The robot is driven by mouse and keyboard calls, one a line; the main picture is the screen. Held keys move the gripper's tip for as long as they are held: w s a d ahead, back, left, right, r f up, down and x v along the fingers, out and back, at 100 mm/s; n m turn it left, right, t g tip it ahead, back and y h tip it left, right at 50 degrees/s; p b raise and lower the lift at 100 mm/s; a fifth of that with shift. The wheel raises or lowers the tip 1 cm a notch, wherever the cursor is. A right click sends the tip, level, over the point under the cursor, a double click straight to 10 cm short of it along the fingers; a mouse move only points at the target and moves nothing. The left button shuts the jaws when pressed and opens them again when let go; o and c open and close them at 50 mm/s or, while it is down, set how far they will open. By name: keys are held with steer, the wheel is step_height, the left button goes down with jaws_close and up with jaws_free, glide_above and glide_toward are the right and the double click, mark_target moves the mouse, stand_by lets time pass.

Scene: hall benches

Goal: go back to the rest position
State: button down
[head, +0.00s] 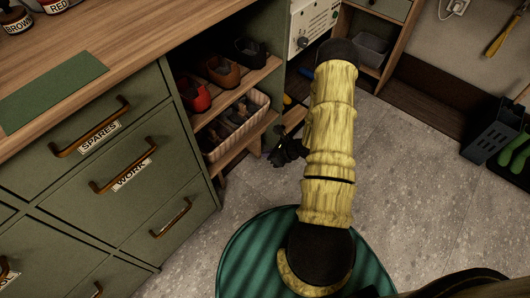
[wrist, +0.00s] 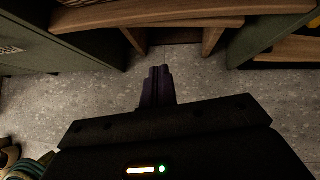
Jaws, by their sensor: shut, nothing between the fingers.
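My arm, in a yellow sleeve, reaches forward across the middle of the head view. My gripper (head: 273,158) is at its far end, low in front of the open shelf, and partly hidden by the arm. In the wrist view my gripper (wrist: 158,70) points at the foot of the shelf, its dark fingers together with nothing between them. Speckled grey floor shows around the fingers.
A green drawer cabinet (head: 190,240) with a wooden top stands at left. The open shelf (head: 262,75) beside it holds shoes and a basket (head: 240,125). A dark holder (head: 490,130) is at right. Floor (head: 410,190) right of my arm is clear.

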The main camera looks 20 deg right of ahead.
steer(key=s+a+r+n+g+p, duration=0.1)
steer(key=s+a+r+n+g, duration=0.1)
steer(key=s+a+r+n, duration=0.4)
steer(key=s+a+r+n+g+h+p, duration=0.1)
steer(key=r+n+g, duration=0.2)
steer(key=r+n, duration=0.6)
steer(key=s+a+r+n+g+p, duration=0.15)
steer(key=s+a+r+n, duration=0.3)
steer(key=r, duration=0.55)
step_height(320, 180, up, 48)
steer(key=s+d+n+t+h+p, duration=0.2)
steer(key=n+p, duration=0.7)
steer(key=p, duration=3)
steer(key=shift+s+d+h, duration=0.15)
steer(key=shift+d+h, duration=0.1)
steer(key=shift+h, duration=0.95)
steer(key=shift+a, duration=0.15)
